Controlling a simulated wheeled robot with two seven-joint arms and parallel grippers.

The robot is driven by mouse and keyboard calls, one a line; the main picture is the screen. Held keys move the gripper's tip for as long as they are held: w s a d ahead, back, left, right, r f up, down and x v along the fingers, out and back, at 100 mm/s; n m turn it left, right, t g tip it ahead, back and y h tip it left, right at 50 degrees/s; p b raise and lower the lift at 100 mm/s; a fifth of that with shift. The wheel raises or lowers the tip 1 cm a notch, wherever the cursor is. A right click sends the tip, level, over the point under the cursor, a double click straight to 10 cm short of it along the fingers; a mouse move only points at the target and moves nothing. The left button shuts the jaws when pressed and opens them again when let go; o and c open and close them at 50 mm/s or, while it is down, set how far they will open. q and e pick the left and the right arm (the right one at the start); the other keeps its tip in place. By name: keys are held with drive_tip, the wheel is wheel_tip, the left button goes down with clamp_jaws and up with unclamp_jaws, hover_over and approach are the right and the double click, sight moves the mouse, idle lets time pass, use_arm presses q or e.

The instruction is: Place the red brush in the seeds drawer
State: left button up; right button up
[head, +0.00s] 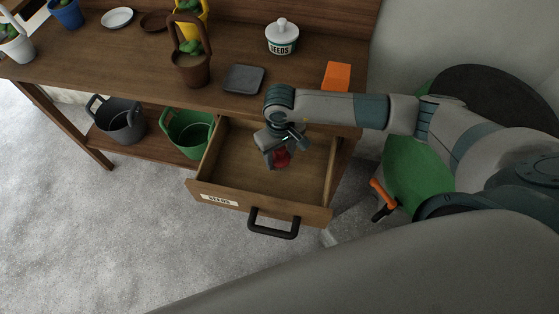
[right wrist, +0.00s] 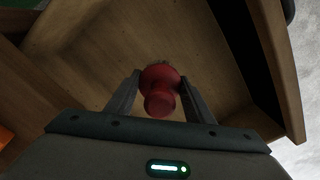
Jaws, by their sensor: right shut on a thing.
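The seeds drawer (head: 232,200) is pulled out of the wooden table and has a SEEDS label and a black handle on its front. My right gripper (head: 280,157) is over the open drawer and is shut on the red brush (head: 282,157). In the right wrist view the red brush (right wrist: 160,88) sits between the two fingers, its rounded red end toward the camera. The drawer's wooden interior (right wrist: 90,50) lies behind it. I cannot tell whether the brush touches the drawer floor. My left gripper is not in view.
On the table stand a white SEEDS jar (head: 282,38), a grey square dish (head: 244,79), an orange block (head: 337,76) and potted plants, including a brown one (head: 190,66). A grey bucket (head: 118,120) and a green bucket (head: 188,133) sit on the lower shelf. The drawer otherwise looks empty.

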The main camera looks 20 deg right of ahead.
sight(280, 164)
drive_tip(key=shift+f, duration=0.1)
wheel_tip(280, 164, down, 3)
drive_tip(key=shift+f+p, duration=0.15)
drive_tip(key=shift+p, duration=0.55)
drive_tip(key=shift+f, duration=0.4)
drive_tip(key=shift+f, duration=0.15)
drive_tip(key=o, duration=1.1)
drive_tip(key=shift+o, duration=0.2)
